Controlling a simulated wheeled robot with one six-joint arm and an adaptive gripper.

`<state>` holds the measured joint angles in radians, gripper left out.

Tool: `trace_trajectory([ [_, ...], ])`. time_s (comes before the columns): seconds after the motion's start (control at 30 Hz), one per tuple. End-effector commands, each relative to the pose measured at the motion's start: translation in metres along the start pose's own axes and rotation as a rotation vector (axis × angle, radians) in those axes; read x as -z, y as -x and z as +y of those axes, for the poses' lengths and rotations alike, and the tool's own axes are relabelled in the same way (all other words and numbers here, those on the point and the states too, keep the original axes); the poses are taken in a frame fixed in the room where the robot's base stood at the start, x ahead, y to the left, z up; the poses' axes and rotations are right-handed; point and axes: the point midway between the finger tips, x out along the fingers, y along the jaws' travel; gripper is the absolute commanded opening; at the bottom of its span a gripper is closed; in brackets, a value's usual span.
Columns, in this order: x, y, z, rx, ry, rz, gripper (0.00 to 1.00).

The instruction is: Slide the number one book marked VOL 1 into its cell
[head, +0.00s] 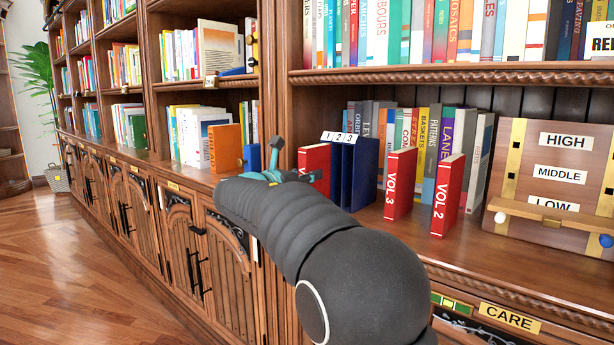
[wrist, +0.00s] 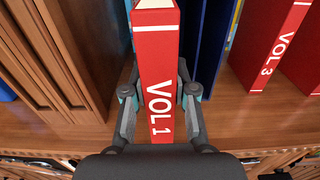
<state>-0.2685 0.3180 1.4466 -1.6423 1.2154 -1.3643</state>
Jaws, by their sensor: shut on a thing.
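The red VOL 1 book (wrist: 157,75) stands upright in the wrist view, its lettered spine towards me. My gripper (wrist: 158,92) is shut on it, one finger on each side. In the head view the book (head: 314,162) shows partly behind my gripper (head: 285,176). The blue rack (head: 360,176) with tabs 1, 2 and 3 is right beside the book. In the wrist view blue rack walls (wrist: 210,45) are right of the book, and a thin blue strip shows at its left. I cannot tell how far the book is inside the first cell.
The red VOL 3 (head: 400,184) and VOL 2 (head: 447,196) books stand right of the rack. A wooden panel (head: 520,175) marked HIGH, MIDDLE, LOW is farther right. A wooden upright (wrist: 65,50) is close at left. Several books line the back.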

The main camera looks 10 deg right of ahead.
Motion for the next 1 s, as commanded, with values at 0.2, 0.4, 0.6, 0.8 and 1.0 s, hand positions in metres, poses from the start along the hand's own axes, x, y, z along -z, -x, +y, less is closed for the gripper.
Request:
trace_trajectory([
  [0.2,-0.001,-0.005,0.000,0.001,-0.001,-0.001,0.00],
  [0.4,-0.001,-0.009,-0.001,0.001,-0.001,-0.001,0.00],
  [0.6,-0.001,-0.014,-0.001,0.001,-0.001,-0.001,0.00],
  [0.8,-0.001,-0.018,0.000,0.000,-0.001,-0.001,0.00],
  [1.0,-0.001,-0.022,0.000,0.001,-0.001,-0.001,0.00],
])
